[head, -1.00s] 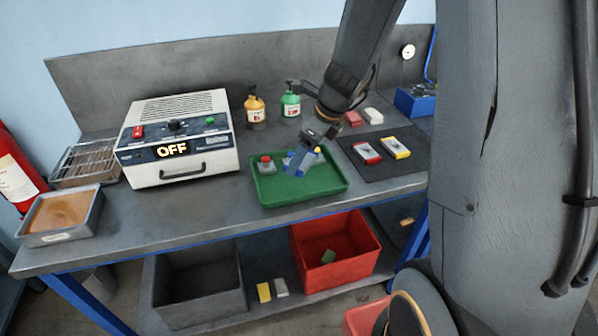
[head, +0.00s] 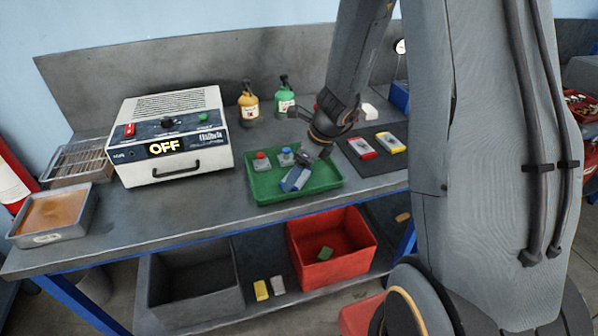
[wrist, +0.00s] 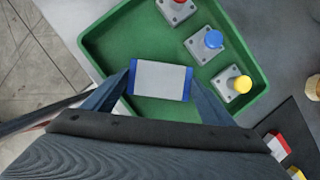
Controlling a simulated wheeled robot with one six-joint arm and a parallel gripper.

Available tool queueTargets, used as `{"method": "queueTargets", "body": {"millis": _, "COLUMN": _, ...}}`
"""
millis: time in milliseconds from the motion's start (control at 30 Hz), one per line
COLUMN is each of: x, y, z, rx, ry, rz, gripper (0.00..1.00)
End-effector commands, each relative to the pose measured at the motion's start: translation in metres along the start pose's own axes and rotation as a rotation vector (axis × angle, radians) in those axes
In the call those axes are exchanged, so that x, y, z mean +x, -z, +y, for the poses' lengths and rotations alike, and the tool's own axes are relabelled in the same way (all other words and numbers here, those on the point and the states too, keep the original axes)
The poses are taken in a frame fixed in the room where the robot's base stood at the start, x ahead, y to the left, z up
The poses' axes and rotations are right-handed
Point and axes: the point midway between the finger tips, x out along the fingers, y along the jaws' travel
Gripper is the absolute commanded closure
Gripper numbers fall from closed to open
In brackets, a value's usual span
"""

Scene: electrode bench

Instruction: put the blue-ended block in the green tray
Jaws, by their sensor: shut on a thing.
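The blue-ended block (wrist: 160,80) is pale grey with a blue band at each end. My gripper (wrist: 161,84) is shut on it, one finger at each blue end. In the head view my gripper (head: 296,178) is over the right part of the green tray (head: 262,195), and the block is mostly hidden behind its fingers. The tray also shows in the wrist view (wrist: 92,45) beneath the block. I cannot tell whether the block touches the tray floor.
In the tray stand red (wrist: 177,7), blue (wrist: 212,42) and yellow (wrist: 240,86) buttons on grey bases, beyond and right of the block. Red-ended (head: 361,148) and yellow-ended (head: 390,142) blocks lie on a dark mat right. A box marked OFF (head: 175,140) stands left.

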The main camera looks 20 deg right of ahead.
Motion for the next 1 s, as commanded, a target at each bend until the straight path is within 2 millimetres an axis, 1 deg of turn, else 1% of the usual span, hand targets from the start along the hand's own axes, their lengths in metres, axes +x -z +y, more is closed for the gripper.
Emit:
{"method": "queueTargets", "body": {"millis": 67, "x": 0.002, "y": 0.0, "z": -0.001, "rx": 0.0, "ry": 0.001, "rz": -0.001, "gripper": 0.7}}
{"method": "queueTargets", "body": {"millis": 100, "x": 0.002, "y": 0.001, "z": 0.0, "rx": 0.0, "ry": 0.0, "rz": 0.0, "gripper": 0.17}}
{"method": "queueTargets", "body": {"millis": 133, "x": 0.002, "y": 0.001, "z": 0.0, "rx": 0.0, "ry": 0.0, "rz": 0.0, "gripper": 0.14}}
{"method": "queueTargets", "body": {"millis": 400, "x": 0.002, "y": 0.001, "z": 0.0, "rx": 0.0, "ry": 0.0, "rz": 0.0, "gripper": 0.14}}
{"method": "queueTargets", "body": {"millis": 533, "x": -0.004, "y": -0.001, "z": 0.0, "rx": 0.0, "ry": 0.001, "rz": -0.001, "gripper": 0.14}}
{"method": "queueTargets", "body": {"millis": 667, "x": -0.024, "y": -0.001, "z": -0.001, "rx": -0.001, "ry": 0.004, "rz": -0.002, "gripper": 0.14}}
{"method": "queueTargets", "body": {"millis": 800, "x": -0.054, "y": -0.001, "z": -0.001, "rx": 0.0, "ry": 0.004, "rz": -0.003, "gripper": 0.14}}
{"method": "queueTargets", "body": {"millis": 1000, "x": -0.092, "y": -0.001, "z": -0.001, "rx": -0.001, "ry": 0.004, "rz": -0.002, "gripper": 0.14}}
